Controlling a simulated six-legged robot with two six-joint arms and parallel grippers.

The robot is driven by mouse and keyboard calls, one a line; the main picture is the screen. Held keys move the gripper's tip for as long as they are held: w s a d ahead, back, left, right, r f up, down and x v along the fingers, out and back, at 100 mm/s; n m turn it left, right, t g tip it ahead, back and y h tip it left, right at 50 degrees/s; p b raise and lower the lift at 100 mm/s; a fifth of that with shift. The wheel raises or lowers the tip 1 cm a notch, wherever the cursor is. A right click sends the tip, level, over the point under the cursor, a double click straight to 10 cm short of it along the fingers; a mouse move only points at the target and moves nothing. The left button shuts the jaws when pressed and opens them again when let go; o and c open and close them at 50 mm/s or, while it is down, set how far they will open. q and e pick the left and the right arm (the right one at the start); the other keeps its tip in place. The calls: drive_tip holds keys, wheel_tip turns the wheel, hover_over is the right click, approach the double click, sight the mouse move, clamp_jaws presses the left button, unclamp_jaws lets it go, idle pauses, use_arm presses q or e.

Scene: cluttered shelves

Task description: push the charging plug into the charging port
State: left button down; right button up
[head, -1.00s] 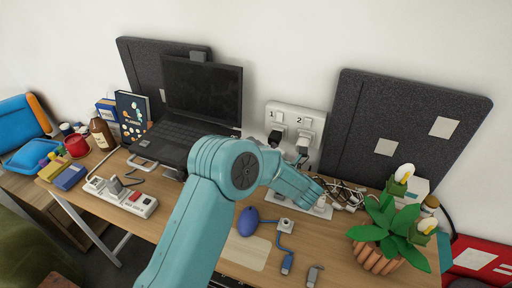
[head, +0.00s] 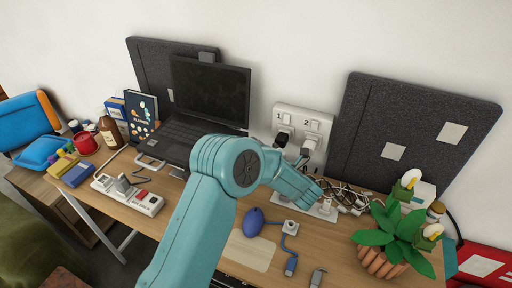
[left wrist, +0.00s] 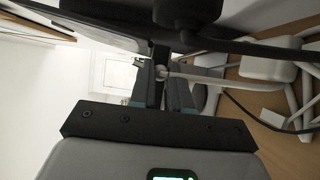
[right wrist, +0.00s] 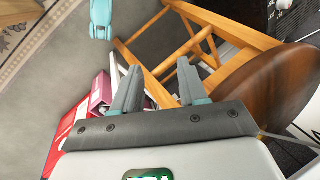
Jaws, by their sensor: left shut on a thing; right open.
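A white wall panel (head: 302,122) carries two sockets marked 1 and 2. A black plug (head: 283,138) sits at socket 1. My left gripper (head: 304,157) is just below socket 2, partly hidden by my own teal arm. In the left wrist view its fingers (left wrist: 160,72) are shut on a small pale plug (left wrist: 161,73) with a light cable running right. The white panel (left wrist: 112,76) shows beyond the fingertips. Whether the plug touches the socket cannot be told. My right gripper (right wrist: 155,78) is open and empty, away from the desk in the right wrist view.
A laptop (head: 208,95) stands left of the panel, and a dark board (head: 418,140) right of it. Tangled cables (head: 345,196) lie below. A potted plant (head: 392,240) stands at the right. A wooden chair frame (right wrist: 205,35) is near my right gripper.

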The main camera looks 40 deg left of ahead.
use_arm(q)
drive_tip(key=shift+a, duration=0.15)
idle(0.4)
drive_tip(key=c, duration=1)
unclamp_jaws()
drive_tip(key=v, duration=0.7)
drive_tip(key=shift+d, duration=0.25)
drive_tip(key=shift+s, duration=0.15)
